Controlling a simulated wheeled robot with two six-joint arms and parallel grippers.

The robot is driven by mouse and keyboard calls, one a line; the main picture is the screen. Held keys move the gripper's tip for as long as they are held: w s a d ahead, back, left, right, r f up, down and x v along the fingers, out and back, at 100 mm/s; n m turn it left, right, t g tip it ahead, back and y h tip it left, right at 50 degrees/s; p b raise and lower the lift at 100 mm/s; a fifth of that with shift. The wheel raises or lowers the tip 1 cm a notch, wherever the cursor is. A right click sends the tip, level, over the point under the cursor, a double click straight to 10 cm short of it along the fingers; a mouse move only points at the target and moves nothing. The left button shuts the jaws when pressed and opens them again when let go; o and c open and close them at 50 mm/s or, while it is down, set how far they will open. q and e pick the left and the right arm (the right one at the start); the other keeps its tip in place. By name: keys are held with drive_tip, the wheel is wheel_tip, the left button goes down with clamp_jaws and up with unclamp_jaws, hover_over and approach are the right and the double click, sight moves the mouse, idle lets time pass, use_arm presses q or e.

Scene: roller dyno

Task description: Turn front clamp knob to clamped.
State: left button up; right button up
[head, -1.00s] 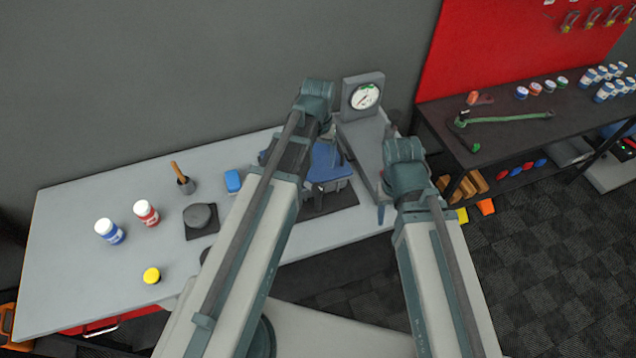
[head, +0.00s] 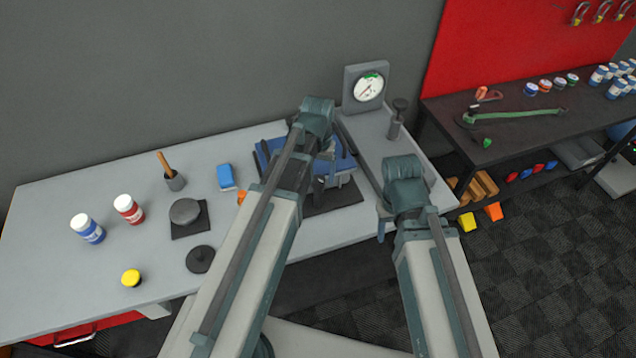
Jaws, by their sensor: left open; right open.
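My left gripper (head: 326,165) hangs below the wrist of my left arm, over the blue-topped dyno unit (head: 346,163) on the bench; its fingers are mostly covered, and it is open. My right gripper (head: 382,226) is open near the bench's right front edge, partly covered by my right arm. I cannot pick out the front clamp knob for sure; the front of the dyno unit is largely behind my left arm. A dark knob on a post (head: 397,118) stands on the grey plate at the right, apart from both grippers.
A dial gauge (head: 368,87) stands at the back. A dark shelf (head: 450,115) stands at right.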

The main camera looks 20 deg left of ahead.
use_arm(q)
drive_tip(key=shift+f, duration=0.45)
use_arm(e)
drive_tip(key=shift+f, duration=0.4)
use_arm(q)
drive_tip(key=shift+r, duration=0.1)
clamp_jaws()
drive_tip(key=shift+m, duration=3.1)
